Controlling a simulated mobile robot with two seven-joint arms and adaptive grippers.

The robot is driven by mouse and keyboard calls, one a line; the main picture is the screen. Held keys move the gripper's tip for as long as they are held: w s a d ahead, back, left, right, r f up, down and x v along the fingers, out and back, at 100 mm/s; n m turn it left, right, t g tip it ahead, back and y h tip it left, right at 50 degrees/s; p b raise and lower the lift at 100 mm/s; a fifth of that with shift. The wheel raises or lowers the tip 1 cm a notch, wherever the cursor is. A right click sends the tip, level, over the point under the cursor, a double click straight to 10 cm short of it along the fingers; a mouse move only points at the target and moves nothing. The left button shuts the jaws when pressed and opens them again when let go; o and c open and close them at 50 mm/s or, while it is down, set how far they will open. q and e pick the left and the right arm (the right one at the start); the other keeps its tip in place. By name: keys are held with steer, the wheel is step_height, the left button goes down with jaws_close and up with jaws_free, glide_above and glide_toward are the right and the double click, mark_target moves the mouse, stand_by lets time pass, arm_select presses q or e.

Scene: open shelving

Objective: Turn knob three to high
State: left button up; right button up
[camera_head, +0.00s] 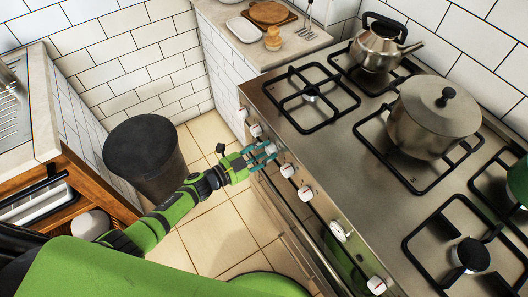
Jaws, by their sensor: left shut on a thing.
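The stove (330,130) has a row of white knobs along its front edge. My green left arm reaches in from the lower left, and my left gripper (262,156) is shut on the third knob (271,148), counted from the far end. The fingers partly hide this knob, so its angle cannot be read. The second knob (256,130) is just beyond the gripper, and the fourth knob (287,170) is just nearer. My right gripper is not in view.
A kettle (380,45) and a lidded pot (432,118) stand on the burners. A dark round bin (142,150) stands on the floor left of the gripper. Tiled floor (205,225) is open in front of the stove. A counter (45,105) lies at left.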

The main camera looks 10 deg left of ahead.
arm_select(q)
steer(key=shift+w+a, duration=0.15)
steer(key=shift+a, duration=0.1)
steer(key=o, duration=1.2)
steer(key=shift+c, duration=0.2)
steer(key=v, duration=1.2)
steer(key=shift+f, duration=0.1)
